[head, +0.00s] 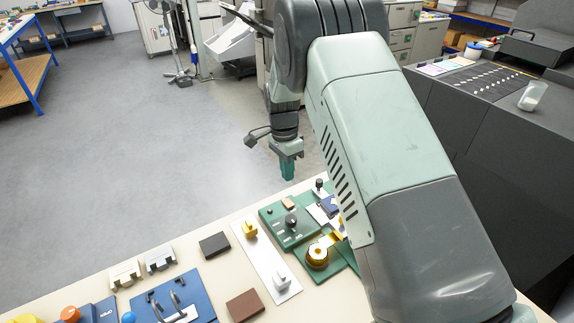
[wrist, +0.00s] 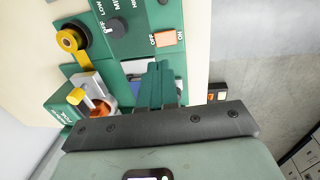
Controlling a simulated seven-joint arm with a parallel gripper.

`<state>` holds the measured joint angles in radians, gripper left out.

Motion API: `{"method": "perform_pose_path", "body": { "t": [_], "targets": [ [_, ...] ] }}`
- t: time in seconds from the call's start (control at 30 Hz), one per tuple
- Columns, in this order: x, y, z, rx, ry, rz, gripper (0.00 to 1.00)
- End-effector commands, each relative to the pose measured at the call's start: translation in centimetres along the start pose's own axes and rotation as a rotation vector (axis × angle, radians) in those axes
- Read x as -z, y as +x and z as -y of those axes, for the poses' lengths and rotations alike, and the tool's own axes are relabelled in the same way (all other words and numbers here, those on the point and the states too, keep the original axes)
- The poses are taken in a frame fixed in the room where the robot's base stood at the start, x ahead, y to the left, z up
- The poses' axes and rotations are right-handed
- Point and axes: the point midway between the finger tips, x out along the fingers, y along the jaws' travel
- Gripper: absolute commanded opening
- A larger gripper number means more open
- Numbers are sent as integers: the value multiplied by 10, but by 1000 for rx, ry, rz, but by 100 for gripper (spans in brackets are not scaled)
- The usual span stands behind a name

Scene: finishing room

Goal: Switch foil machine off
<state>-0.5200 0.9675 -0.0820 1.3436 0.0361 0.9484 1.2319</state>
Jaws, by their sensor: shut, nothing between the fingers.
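The foil machine is a green board (head: 268,215) near the far edge of the bench, also seen in the wrist view (wrist: 170,15). It has an orange rocker switch (wrist: 166,39) with ON and OFF lettering beside it; in the head view the switch is small (head: 288,204). A dark round knob (wrist: 116,27) has OFF, LOW and further markings around it. Which way the rocker is tipped is unclear. A yellow foil roll (wrist: 68,40) sits beside the knob. My gripper (head: 288,172) is shut and empty, above the board's far side. Its green fingers (wrist: 157,84) end short of the switch and hide part of the board.
A grey-and-copper part (wrist: 95,95) is left of my fingers in the wrist view. Nearer on the bench are a white plate (head: 262,262), a blue board with handles (head: 195,290) and dark blocks (head: 214,244). My arm hides the bench's right part. Open floor lies beyond.

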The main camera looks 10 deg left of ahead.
Motion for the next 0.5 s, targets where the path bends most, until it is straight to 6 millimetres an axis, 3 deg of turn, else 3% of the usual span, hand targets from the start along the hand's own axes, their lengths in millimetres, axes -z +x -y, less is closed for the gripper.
{"method": "perform_pose_path", "body": {
  "t": [0.2,0.5],
  "targets": [
    [0,50,-1,-3,0,2,0],
    [0,89,0,0,0,1,0]
  ]
}}
